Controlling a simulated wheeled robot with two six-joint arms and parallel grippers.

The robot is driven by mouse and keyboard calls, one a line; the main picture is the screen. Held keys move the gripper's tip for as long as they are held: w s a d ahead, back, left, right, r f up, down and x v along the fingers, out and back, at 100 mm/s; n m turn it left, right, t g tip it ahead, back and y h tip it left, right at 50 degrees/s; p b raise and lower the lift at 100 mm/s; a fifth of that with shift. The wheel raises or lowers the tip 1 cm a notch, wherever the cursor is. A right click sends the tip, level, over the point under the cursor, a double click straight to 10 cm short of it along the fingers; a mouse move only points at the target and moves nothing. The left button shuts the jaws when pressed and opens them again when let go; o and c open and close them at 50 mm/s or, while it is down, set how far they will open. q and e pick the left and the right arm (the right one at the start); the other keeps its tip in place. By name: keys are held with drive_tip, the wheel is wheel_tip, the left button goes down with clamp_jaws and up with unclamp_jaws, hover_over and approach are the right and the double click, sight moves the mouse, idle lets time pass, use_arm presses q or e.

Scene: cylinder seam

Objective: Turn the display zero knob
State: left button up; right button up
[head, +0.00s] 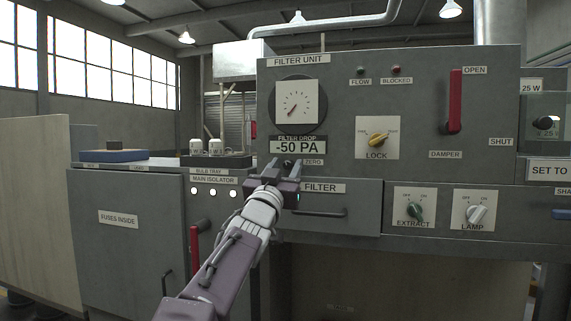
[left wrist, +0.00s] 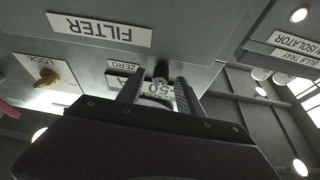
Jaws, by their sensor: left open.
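The zero knob (head: 288,163) is a small dark knob beside the ZERO label (head: 313,162), just below the display reading -50 PA (head: 298,147). My left gripper (head: 283,170) is open in front of it, fingers pointing at the panel. In the left wrist view, upside down, the dark knob (left wrist: 161,70) shows between the two fingers of the gripper (left wrist: 157,86), with a gap at each side. The display (left wrist: 158,90) is partly hidden behind the fingers. I cannot tell how deep the fingers reach around the knob. My right gripper is in neither view.
The filter drawer (head: 335,213) with its bar handle is just below right of the gripper. The yellow lock knob (head: 377,138), red damper lever (head: 454,100), and extract (head: 415,210) and lamp (head: 475,213) knobs are to the right. A bulb tray (head: 222,161) stands left.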

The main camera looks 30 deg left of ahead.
use_arm(q)
drive_tip(key=shift+s, duration=0.2)
drive_tip(key=shift+w+f, duration=0.15)
drive_tip(key=shift+w, duration=0.15)
clamp_jaws()
drive_tip(key=m+p, duration=0.1)
drive_tip(key=m+h+p, duration=0.1)
drive_tip(key=shift+a+r+p, duration=0.15)
drive_tip(key=shift+r+p, duration=0.15)
drive_tip(key=shift+r, duration=0.1)
drive_tip(key=shift+f+m+h+p, duration=0.25)
drive_tip(key=shift+m+h+p, duration=0.3)
drive_tip(key=shift+m, duration=0.65)
drive_tip(key=shift+f, duration=0.15)
unclamp_jaws()
drive_tip(key=shift+s, duration=0.1)
